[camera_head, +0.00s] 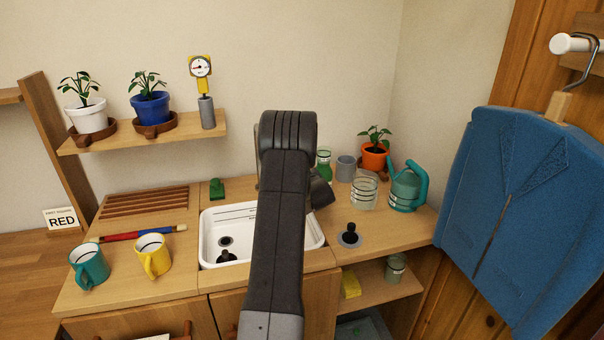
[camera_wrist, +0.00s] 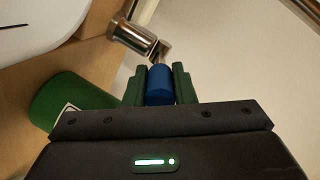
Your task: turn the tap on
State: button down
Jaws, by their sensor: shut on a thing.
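In the wrist view a blue cylindrical knob (camera_wrist: 160,85) sits on the chrome fitting of the tap (camera_wrist: 140,40). My gripper (camera_wrist: 158,74) is shut on this knob, with one green finger on each side of it. The white sink (camera_head: 312,238) shows in the head view, set into the wooden counter. There my dark arm crosses in front of the sink and hides most of the tap, the knob and the gripper's fingers. I cannot see any water.
A green cylindrical thing (camera_wrist: 70,103) stands close beside my gripper in the wrist view. Right of the arm are a glass jar (camera_head: 364,190), a grey cup (camera_head: 345,168) and a teal watering can (camera_head: 406,188). A yellow mug (camera_head: 155,258) and a teal mug (camera_head: 88,266) stand left.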

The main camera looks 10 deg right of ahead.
jog(key=c, duration=1.2)
grip_release()
jog(key=b+v, duration=0.1)
jog(key=v, duration=1.2)
jog(key=shift+s, duration=0.4)
jog(key=p+x, duration=0.1)
jog(key=x, duration=1.3)
jog(key=shift+r, duration=0.1)
jog(key=shift+s+b, duration=0.1)
jog(key=shift+b, duration=0.2)
